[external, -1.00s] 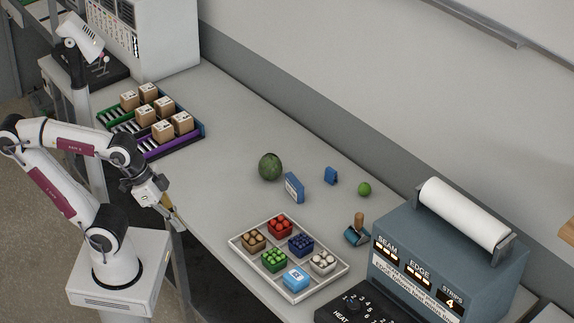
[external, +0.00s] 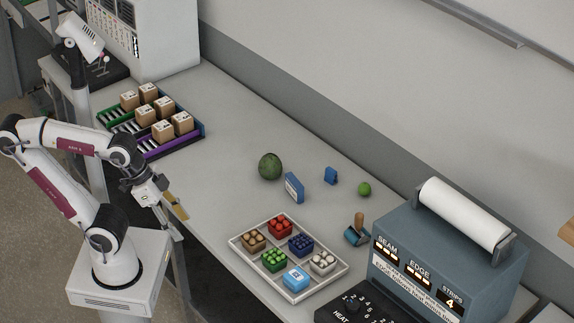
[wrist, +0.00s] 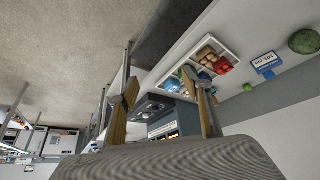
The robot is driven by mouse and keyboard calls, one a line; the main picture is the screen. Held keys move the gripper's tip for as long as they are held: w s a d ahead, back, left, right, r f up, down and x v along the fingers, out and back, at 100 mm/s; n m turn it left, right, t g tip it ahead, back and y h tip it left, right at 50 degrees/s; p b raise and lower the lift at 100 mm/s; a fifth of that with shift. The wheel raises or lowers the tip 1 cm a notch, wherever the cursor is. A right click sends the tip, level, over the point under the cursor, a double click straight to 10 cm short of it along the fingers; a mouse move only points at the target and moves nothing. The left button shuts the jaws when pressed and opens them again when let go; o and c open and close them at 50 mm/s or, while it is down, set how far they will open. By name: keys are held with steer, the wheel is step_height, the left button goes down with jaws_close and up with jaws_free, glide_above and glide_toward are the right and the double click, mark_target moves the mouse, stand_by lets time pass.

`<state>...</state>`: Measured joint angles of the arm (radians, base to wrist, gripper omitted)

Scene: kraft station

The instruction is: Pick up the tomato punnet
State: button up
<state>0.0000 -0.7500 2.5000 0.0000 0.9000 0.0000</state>
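The tomato punnet (external: 280,227) holds red round items and sits in the back corner compartment of a white divided tray (external: 240,252). The punnet's red contents (wrist: 222,66) also show in the wrist view, in the upper right. My gripper (external: 175,206) is off to the left of the tray, above the table's near edge, well apart from the punnet. In the wrist view its two tan-padded fingers (wrist: 162,112) stand wide apart with nothing held between them.
The tray also holds brown, green, dark blue, white and light blue packs. A dark green round fruit (external: 270,167), a blue-and-white box (external: 293,187) and a lime (external: 364,189) stand behind it. A grey sealing machine (external: 450,250) stands to its right. Table between gripper and tray is clear.

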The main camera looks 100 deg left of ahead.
steer(key=w+a+r+m+t+y, duration=0.2)
steer(key=w+a+r+t, duration=0.2)
steer(key=w+a, duration=1.05)
steer(key=w+a+r+m+t+y, duration=0.25)
steer(key=w+a, duration=0.85)
steer(key=w, duration=0.6)
steer(key=m+g+h, duration=0.1)
steer(key=m+h, duration=0.4)
steer(key=h, duration=0.6)
glide_above(274, 219)
steer(key=w+a, duration=0.4)
steer(key=f, duration=1.8)
steer(key=shift+w+a, duration=0.1)
steer(key=shift+a, duration=0.1)
steer(key=s+f+h, duration=0.1)
steer(key=s, duration=0.1)
steer(key=s+f+g+h, duration=0.1)
steer(key=s+f, duration=0.1)
steer(key=s+f+g+h, duration=0.1)
steer(key=s, duration=0.2)
steer(key=shift+d+f+h, duration=0.25)
steer(key=shift+s+f, duration=0.15)
steer(key=shift+f, duration=0.4)
